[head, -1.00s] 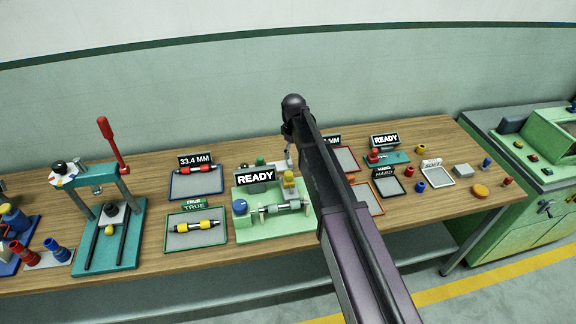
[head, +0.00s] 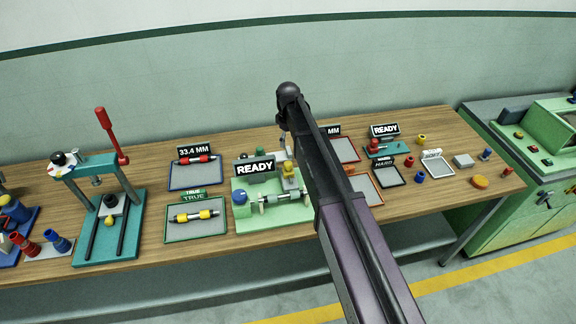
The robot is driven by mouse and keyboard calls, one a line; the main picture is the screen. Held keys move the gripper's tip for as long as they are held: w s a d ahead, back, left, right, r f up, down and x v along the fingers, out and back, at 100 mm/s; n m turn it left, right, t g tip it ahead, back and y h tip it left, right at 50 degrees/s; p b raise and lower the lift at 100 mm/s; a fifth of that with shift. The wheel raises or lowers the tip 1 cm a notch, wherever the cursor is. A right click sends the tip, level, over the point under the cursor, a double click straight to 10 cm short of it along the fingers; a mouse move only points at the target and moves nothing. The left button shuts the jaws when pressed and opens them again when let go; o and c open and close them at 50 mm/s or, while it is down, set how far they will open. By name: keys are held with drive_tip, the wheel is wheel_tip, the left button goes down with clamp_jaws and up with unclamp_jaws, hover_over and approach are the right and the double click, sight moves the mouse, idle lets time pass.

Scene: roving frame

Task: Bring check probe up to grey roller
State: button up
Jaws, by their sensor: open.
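The grey roller (head: 285,196) lies across a light green fixture (head: 262,223) near the middle of the bench, held between its end supports. A yellow part (head: 289,171) stands just behind the roller. It may belong to the check probe, but I cannot tell. A blue knob (head: 240,197) is at the fixture's left, and a READY sign (head: 254,168) stands at its back. My arm reaches over the bench right of the fixture and bends down behind it.
A tray with a yellow-ended roller (head: 194,216) and a tray with a red-ended roller (head: 195,160) lie left of the fixture. A teal press (head: 108,235) with a red lever stands further left. Small trays and loose pieces are at right, beside a green machine (head: 530,150).

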sight(288, 163)
drive_tip(key=shift+f+b, duration=5.95)
drive_tip(key=shift+f, duration=0.25)
